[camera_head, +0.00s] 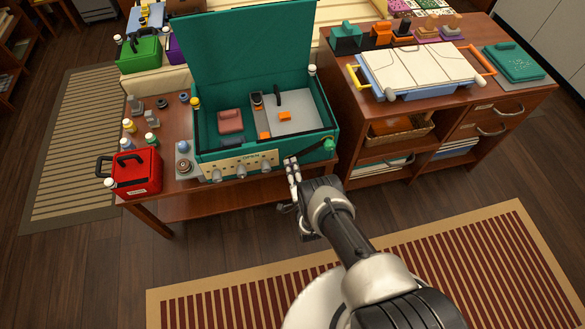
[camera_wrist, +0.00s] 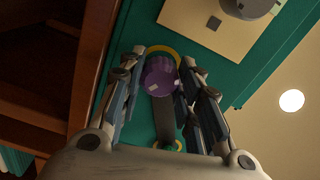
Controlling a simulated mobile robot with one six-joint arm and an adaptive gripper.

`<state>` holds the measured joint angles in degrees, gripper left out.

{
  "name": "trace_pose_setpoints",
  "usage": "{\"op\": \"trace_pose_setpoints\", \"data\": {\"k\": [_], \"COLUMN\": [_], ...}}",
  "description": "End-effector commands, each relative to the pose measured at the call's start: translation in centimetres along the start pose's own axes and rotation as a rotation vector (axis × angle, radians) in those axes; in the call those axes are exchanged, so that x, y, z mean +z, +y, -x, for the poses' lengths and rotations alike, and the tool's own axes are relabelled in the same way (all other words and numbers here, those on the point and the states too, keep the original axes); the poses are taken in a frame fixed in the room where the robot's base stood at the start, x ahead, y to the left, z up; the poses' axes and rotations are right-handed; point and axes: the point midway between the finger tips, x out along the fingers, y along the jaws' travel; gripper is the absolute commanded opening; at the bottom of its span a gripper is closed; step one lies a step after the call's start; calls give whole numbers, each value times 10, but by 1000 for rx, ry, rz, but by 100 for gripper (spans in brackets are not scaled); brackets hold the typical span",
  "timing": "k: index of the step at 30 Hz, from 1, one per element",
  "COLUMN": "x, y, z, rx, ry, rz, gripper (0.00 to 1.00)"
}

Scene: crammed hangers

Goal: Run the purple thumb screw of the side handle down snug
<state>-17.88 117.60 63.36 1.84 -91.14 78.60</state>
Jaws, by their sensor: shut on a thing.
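The purple thumb screw (camera_wrist: 160,76) shows in the wrist view as a ribbed knob with a pale mark, against the teal wall of the box (camera_wrist: 228,80). My gripper (camera_wrist: 161,68) is shut on it, one finger on each side. A yellow ring (camera_wrist: 166,47) shows behind the screw. A dark bar (camera_wrist: 165,120), seemingly the side handle, runs from the screw toward my palm, with another yellow ring near its lower end. In the head view my gripper (camera_head: 291,167) is at the teal box's (camera_head: 322,108) front, near its right end; the screw is hidden there.
The beige panel (camera_head: 240,162) with several knobs is left of my gripper. The box lid (camera_head: 247,45) stands open. A red box (camera_head: 136,171) stands at the table's left. A wooden cabinet (camera_head: 345,160) stands close on the right.

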Motion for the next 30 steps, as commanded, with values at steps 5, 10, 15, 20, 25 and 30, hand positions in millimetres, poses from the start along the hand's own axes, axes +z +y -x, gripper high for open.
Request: {"op": "trace_pose_setpoints", "data": {"k": [5, 10, 15, 20, 25, 30], "x": [1, 1, 0, 0, 1, 1], "y": [5, 4, 2, 2, 3, 3], "z": [6, 4, 3, 2, 17, 47], "rx": [13, 8, 6, 5, 8, 9], "ry": [-3, -2, -1, -1, -2, -2], "rz": [1, 1, 1, 1, 1, 1], "gripper": [38, 49, 52, 52, 52, 52]}}
